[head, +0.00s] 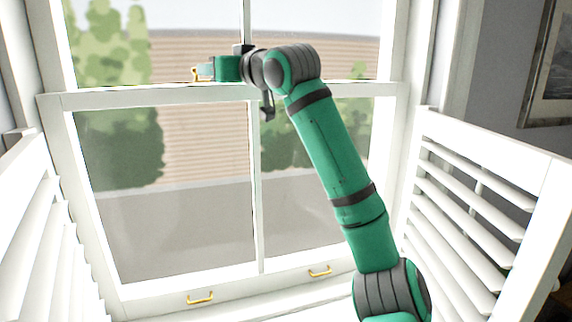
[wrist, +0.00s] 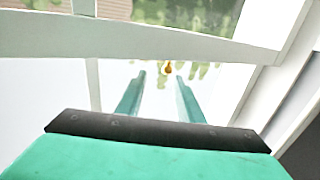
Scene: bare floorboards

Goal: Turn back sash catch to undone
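A small gold sash catch (head: 195,74) sits on the window's meeting rail (head: 120,98), left of centre in the head view. It also shows in the wrist view (wrist: 168,69), just beyond the gap between my fingertips. My gripper (head: 205,70) reaches leftward along the rail to the catch. In the wrist view its two green fingers (wrist: 160,76) stand apart with nothing held between them. I cannot tell whether a finger touches the catch. The fingers partly hide it in the head view, and its lever's angle is too small to read.
Two gold sash lifts (head: 200,298) (head: 320,271) are on the bottom rail. White louvred shutters stand open at the left (head: 40,240) and right (head: 480,210). A framed picture (head: 550,70) hangs at the right.

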